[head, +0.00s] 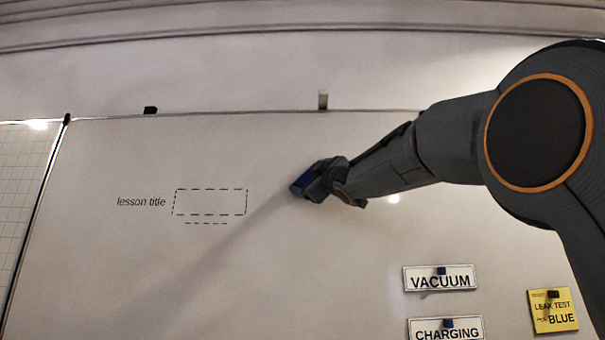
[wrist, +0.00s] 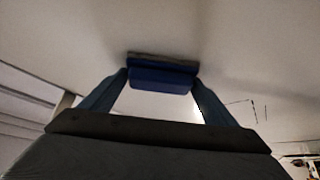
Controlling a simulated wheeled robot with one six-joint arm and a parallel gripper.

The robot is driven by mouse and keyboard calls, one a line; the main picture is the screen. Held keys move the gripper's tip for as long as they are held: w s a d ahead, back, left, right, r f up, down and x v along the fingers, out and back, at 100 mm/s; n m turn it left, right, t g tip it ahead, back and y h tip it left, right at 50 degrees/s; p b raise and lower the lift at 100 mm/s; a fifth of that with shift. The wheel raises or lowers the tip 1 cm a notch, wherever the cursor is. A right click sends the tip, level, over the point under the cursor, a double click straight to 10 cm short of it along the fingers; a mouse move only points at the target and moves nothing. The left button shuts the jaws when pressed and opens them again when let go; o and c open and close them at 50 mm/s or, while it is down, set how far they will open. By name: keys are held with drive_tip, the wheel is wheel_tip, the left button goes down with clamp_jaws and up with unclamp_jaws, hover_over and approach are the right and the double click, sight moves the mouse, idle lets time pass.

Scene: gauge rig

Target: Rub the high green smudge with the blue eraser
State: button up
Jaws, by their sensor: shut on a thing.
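My gripper (head: 318,184) is shut on the blue eraser (head: 300,186) in the middle of the whiteboard (head: 110,260) in the head view. In the wrist view the blue eraser (wrist: 161,77) sits between the two fingers of my gripper (wrist: 158,88), its dark pad facing the board. The pad is at or very close to the board; I cannot tell whether it touches. No green smudge shows in either view; the eraser and my arm hide part of the board.
A dashed box (head: 210,202) beside "lesson title" is left of the eraser. VACUUM (head: 440,278) and CHARGING (head: 447,329) signs and a yellow leak test note (head: 553,310) are lower right. A black clip (head: 150,110) and pale clip (head: 323,99) sit on the top edge.

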drive_tip(key=d+p, duration=0.2)
drive_tip(key=d, duration=0.8)
drive_tip(key=shift+d, duration=0.4)
idle(0.7)
drive_tip(key=shift+s+a, duration=0.1)
drive_tip(key=shift+w+a+b, duration=0.15)
drive_tip(key=shift+a+b, duration=1)
drive_tip(key=shift+a, duration=2.25)
drive_tip(key=shift+w+a+b, duration=0.15)
drive_tip(key=shift+a+b, duration=0.95)
drive_tip(key=shift+a, duration=2.3)
drive_tip(key=s+b, duration=0.2)
drive_tip(key=s, duration=0.4)
